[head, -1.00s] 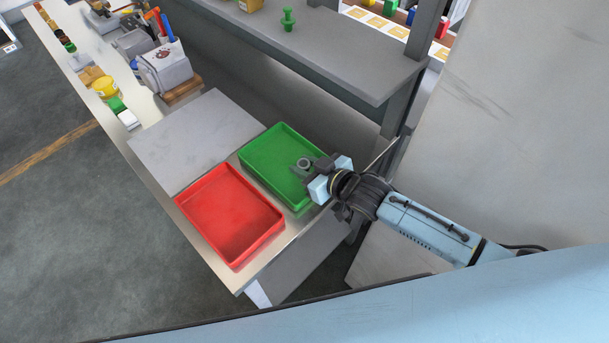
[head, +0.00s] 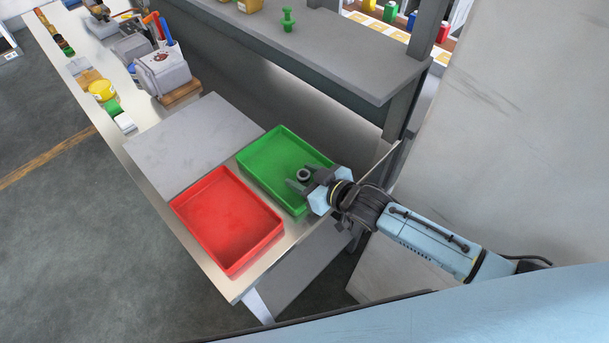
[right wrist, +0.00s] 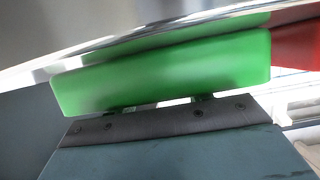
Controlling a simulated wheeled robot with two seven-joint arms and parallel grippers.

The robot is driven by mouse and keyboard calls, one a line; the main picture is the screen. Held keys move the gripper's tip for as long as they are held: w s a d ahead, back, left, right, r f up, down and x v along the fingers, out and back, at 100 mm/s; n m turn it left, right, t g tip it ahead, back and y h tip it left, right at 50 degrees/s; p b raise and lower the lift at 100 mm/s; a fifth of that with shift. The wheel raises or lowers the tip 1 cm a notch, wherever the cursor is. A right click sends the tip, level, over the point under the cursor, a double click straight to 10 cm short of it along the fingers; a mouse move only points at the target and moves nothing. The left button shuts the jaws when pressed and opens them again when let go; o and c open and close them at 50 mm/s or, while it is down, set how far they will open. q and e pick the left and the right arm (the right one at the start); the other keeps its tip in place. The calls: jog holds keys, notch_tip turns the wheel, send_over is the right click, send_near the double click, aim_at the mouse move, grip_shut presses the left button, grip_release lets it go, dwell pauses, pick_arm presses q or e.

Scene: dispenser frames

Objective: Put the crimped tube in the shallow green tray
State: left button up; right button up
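The shallow green tray (head: 262,172) lies on the bench and looks bare where I can see into it. My right gripper (head: 300,181) is over its near right part in the head view. A small grey ring-shaped piece shows at the fingers; I cannot tell whether it is the crimped tube or part of the gripper. In the right wrist view the green tray (right wrist: 165,72) fills the middle, beyond the gripper's dark front bar. Two finger tips show apart there, with what lies between them mostly hidden. My left gripper is not in view.
A red tray (head: 228,222) lies left of the green tray, and a grey plate (head: 194,143) behind them. A raised grey shelf (head: 340,55) runs behind the bench. A tool holder (head: 165,72) and small items stand farther left. A pale wall is at the right.

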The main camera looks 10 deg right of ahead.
jog(key=shift+r, duration=0.2)
jog(key=p+v, duration=0.1)
jog(key=v, duration=1.1)
